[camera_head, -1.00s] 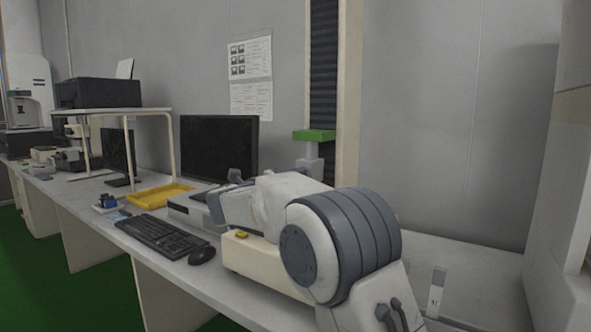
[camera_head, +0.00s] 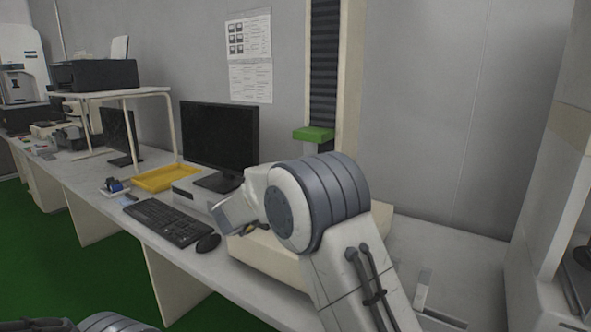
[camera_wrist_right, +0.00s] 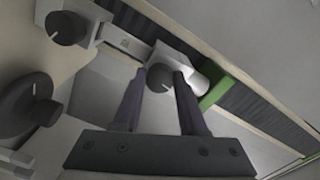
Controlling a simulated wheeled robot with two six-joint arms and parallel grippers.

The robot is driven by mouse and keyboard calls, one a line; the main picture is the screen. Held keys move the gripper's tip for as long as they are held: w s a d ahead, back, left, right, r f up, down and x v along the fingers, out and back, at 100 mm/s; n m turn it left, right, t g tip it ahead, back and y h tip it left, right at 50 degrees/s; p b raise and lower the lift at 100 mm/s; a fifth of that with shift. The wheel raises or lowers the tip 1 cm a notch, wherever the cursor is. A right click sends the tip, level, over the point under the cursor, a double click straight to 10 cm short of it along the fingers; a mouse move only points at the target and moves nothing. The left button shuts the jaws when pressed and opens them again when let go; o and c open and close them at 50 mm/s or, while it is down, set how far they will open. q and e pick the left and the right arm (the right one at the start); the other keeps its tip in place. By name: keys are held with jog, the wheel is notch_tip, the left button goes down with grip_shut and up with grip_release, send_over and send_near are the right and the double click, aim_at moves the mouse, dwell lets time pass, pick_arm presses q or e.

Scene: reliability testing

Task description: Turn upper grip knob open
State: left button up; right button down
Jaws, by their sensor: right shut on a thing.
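In the right wrist view, a dark round knob (camera_wrist_right: 159,79) sits on a pale grip block (camera_wrist_right: 172,56), beside a green part (camera_wrist_right: 214,91). My right gripper (camera_wrist_right: 161,75) has its two dark fingers on either side of this knob and is shut on it. A second dark knob (camera_wrist_right: 66,28) is on another pale block at the upper left. In the head view, the green block (camera_head: 313,134) shows on the machine's column, and my right arm hides the knobs and the right gripper. My left gripper is not in view.
The machine's column with black bellows (camera_head: 324,60) stands against the wall, above its cream base (camera_head: 275,258). A monitor (camera_head: 219,137), a keyboard (camera_head: 167,221), a mouse (camera_head: 208,243) and a yellow tray (camera_head: 166,178) are on the bench to the left. A large dark disc (camera_wrist_right: 25,107) shows in the wrist view.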

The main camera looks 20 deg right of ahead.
jog(key=shift+n+p, duration=0.7)
jog(key=shift+n, duration=0.2)
jog(key=shift+c, duration=2.2)
grip_release()
jog(key=v, duration=1)
jog(key=shift+a+b, duration=0.25)
jog(key=shift+b, duration=0.05)
jog(key=shift+s, duration=0.15)
